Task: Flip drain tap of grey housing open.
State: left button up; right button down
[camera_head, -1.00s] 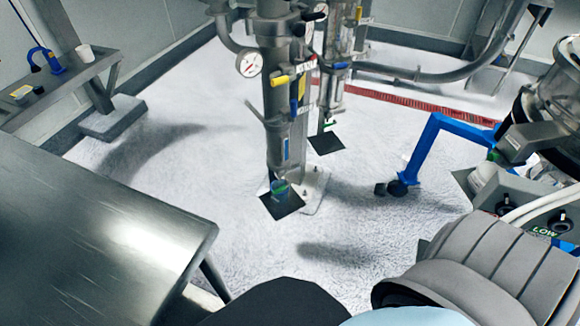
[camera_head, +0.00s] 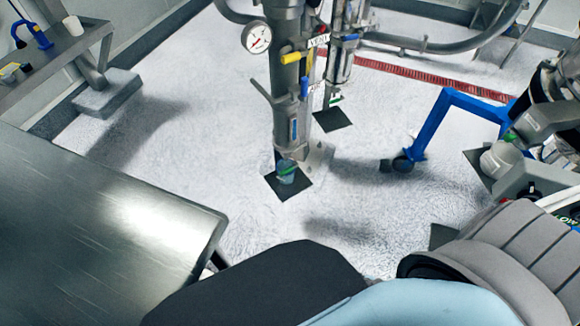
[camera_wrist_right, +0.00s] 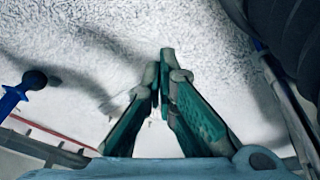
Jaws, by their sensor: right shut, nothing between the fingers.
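A grey upright housing (camera_head: 287,112) stands at the centre of the head view, with a round gauge (camera_head: 257,37), a yellow handle (camera_head: 291,58) and a blue handle (camera_head: 304,86). Its lower end has a small green and blue part (camera_head: 287,171) over a dark square mat (camera_head: 289,190). I cannot tell which part is the drain tap. A second slimmer housing (camera_head: 340,70) stands behind it. My right gripper (camera_wrist_right: 162,78), with green-padded fingers, is shut and empty above the pale floor in the right wrist view. My left gripper is not in view.
A steel table (camera_head: 110,215) fills the lower left. A blue wheeled frame (camera_head: 436,120) stands right of the housings, its blue part also at the left of the wrist view (camera_wrist_right: 14,97). A side shelf (camera_head: 60,55) is upper left. Floor between table and housing is clear.

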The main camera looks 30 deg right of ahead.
jog(key=w+d+r+t+b, duration=0.15)
jog(key=w+r, duration=0.25)
jog(key=w, duration=0.4)
jog(key=w+r+t, duration=0.2)
jog(key=w+r, duration=0.3)
jog(key=w, duration=0.4)
jog(key=w+a+r+t+y, duration=0.1)
jog(key=w+r+t, duration=0.1)
jog(key=w+r, duration=0.4)
jog(key=w+a+r+n+t+y, duration=0.1)
jog(key=w+r, duration=0.5)
jog(key=r, duration=0.7)
jog(key=shift+w+a+t+b, duration=0.45)
jog(key=shift+a+t, duration=0.1)
jog(key=shift+t, duration=0.3)
jog(key=shift+r, duration=0.1)
jog(key=b, duration=0.5)
send_over(286, 171)
jog(key=s, duration=0.3)
notch_tip(286, 171, down, 6)
jog(key=f, duration=0.1)
jog(key=w+f+b, duration=0.1)
jog(key=f, duration=0.1)
jog(key=shift+w+d+f+b, duration=0.3)
jog(key=shift+w+d+b, duration=0.05)
jog(key=shift+d, duration=0.05)
